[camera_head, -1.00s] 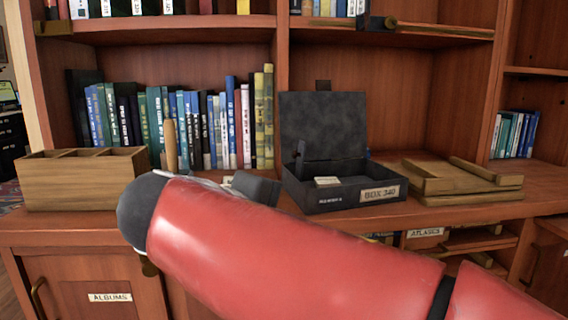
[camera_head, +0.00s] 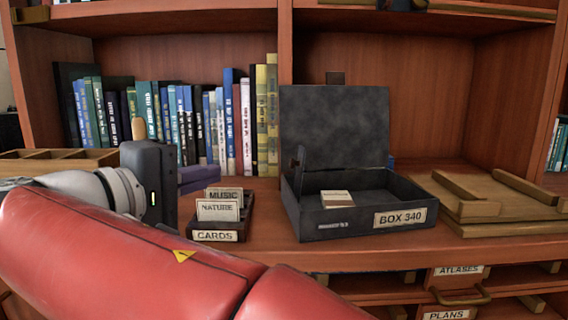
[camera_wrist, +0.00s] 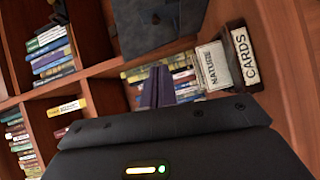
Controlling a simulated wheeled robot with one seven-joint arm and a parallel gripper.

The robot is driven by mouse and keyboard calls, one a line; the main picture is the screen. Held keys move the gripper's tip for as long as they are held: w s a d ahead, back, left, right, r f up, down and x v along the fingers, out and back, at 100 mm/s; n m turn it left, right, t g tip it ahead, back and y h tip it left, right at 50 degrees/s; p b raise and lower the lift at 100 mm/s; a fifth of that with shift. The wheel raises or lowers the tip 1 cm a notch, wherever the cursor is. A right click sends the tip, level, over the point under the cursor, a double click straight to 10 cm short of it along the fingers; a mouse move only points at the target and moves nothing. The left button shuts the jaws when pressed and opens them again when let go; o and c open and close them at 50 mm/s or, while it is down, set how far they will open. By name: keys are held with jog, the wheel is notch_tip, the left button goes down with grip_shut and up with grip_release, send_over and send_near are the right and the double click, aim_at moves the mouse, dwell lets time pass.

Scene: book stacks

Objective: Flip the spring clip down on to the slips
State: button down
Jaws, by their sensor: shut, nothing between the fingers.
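The open dark grey box (camera_head: 330,226), labelled BOX 340, stands on the counter with its lid (camera_head: 335,125) raised. A small cream stack of slips (camera_head: 337,200) lies inside it. The spring clip (camera_head: 301,160) looks like a dark upright piece at the box's left inner side, standing up and clear of the slips. My gripper (camera_head: 205,177) is left of the box, above and behind the card tray, with its purple-grey fingers shut and empty. The fingers also show in the wrist view (camera_wrist: 160,88), apart from the box, whose dark part (camera_wrist: 155,28) appears at the top.
A card tray (camera_head: 217,237) marked CARDS, with NATURE and MUSIC dividers, sits between my arm and the box. Wooden trays (camera_head: 500,205) lie right of the box. A row of books (camera_head: 170,110) stands behind. A wooden compartment box (camera_head: 60,160) is at far left.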

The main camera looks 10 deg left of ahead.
jog(key=shift+w, duration=0.1)
jog(key=s+d+b+x, duration=0.1)
jog(key=d+x, duration=0.1)
jog(key=x, duration=1)
jog(key=shift+w+d+f, duration=0.15)
jog(key=shift+w+d, duration=0.1)
jog(key=shift+d, duration=0.25)
